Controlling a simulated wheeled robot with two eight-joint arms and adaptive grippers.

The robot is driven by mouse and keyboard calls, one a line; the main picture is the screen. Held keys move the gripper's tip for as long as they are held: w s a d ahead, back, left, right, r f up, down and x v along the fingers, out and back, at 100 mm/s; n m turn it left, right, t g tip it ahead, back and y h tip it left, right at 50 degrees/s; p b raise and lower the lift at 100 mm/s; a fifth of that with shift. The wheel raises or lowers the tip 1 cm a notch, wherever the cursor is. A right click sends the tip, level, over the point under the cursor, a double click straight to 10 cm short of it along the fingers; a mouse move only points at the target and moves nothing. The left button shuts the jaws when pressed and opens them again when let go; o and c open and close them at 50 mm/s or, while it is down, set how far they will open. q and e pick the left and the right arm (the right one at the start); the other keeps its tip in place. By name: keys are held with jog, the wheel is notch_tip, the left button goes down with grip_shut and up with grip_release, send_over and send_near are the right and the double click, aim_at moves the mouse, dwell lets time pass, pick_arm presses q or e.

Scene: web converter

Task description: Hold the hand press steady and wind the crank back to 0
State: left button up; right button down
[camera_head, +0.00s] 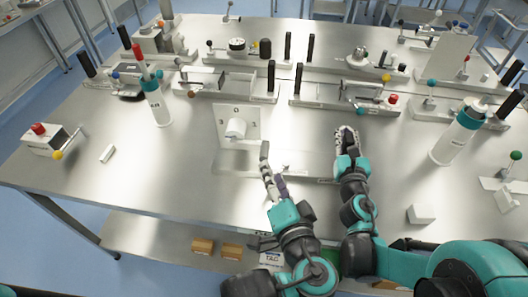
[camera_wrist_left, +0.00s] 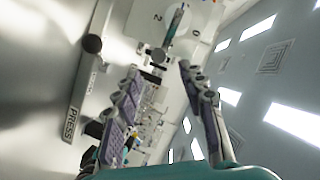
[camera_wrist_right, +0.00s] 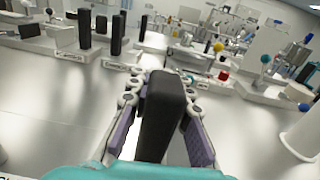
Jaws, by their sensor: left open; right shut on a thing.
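The hand press has an upright white dial plate (camera_head: 250,117) with a white round hub (camera_head: 236,128) on its front. In the left wrist view the dial plate (camera_wrist_left: 200,28) shows a 2 and a 0, with a slim grey crank part (camera_wrist_left: 175,22) in front of it. The press base (camera_wrist_left: 85,85) carries the word PRESS. My left gripper (camera_head: 266,160) is open just in front and right of the dial; the crank is beyond its fingertips, apparently not gripped. My right gripper (camera_head: 346,134) is shut on a black upright handle (camera_wrist_right: 163,115), right of the dial.
Several fixtures with black posts line the back of the steel table (camera_head: 190,150). Teal-topped bottles stand at left (camera_head: 156,103) and right (camera_head: 455,137). A red-button box (camera_head: 42,140) sits at far left. A white block (camera_head: 421,214) lies near the front right.

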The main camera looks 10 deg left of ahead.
aim_at(264, 153)
pick_arm(q)
jog(key=x, duration=0.9)
jog(key=shift+w+a, duration=0.1)
jog(key=shift+w, duration=0.05)
grip_shut()
